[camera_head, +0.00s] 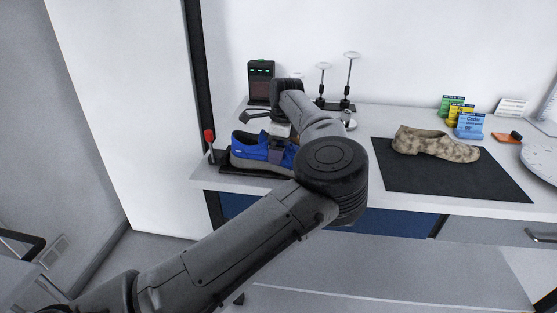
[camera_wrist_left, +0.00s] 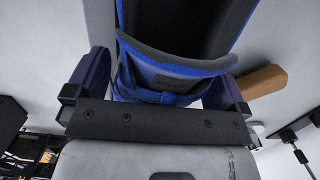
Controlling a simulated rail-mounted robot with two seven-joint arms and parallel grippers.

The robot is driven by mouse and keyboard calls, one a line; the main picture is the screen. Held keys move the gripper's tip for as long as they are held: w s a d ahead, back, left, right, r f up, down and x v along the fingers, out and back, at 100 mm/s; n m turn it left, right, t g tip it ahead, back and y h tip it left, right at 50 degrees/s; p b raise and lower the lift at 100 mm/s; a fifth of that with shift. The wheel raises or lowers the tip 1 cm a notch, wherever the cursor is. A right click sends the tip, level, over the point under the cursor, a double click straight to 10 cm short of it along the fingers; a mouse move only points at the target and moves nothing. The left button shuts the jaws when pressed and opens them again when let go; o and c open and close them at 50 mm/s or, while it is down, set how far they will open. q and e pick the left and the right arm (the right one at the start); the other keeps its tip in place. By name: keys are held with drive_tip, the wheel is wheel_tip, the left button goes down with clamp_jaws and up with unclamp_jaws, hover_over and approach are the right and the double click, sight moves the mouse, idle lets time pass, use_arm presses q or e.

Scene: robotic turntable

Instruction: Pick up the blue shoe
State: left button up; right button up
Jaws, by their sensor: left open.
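The blue shoe (camera_head: 249,148) has a grey sole and sits on a dark mat at the left end of the counter. My left arm hides part of it in the head view. My left gripper (camera_head: 282,147) is at the right part of the shoe. In the left wrist view, the open left gripper (camera_wrist_left: 160,82) has its two purple-dark fingers on either side of the heel of the blue shoe (camera_wrist_left: 165,85). I cannot tell whether the fingers touch it. My right gripper is in neither view.
A tan camouflage shoe (camera_head: 437,145) lies on a black mat (camera_head: 455,180) to the right. Behind are a dark device with green lights (camera_head: 261,82), stands with clear discs (camera_head: 348,80) and coloured cards (camera_head: 468,125). A red-knobbed lever (camera_head: 210,136) stands left of the blue shoe.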

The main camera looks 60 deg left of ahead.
use_arm(q)
drive_tip(key=c, duration=0.9)
drive_tip(key=shift+r, duration=0.1)
drive_tip(key=shift+c, duration=0.8)
drive_tip(key=shift+r, duration=0.1)
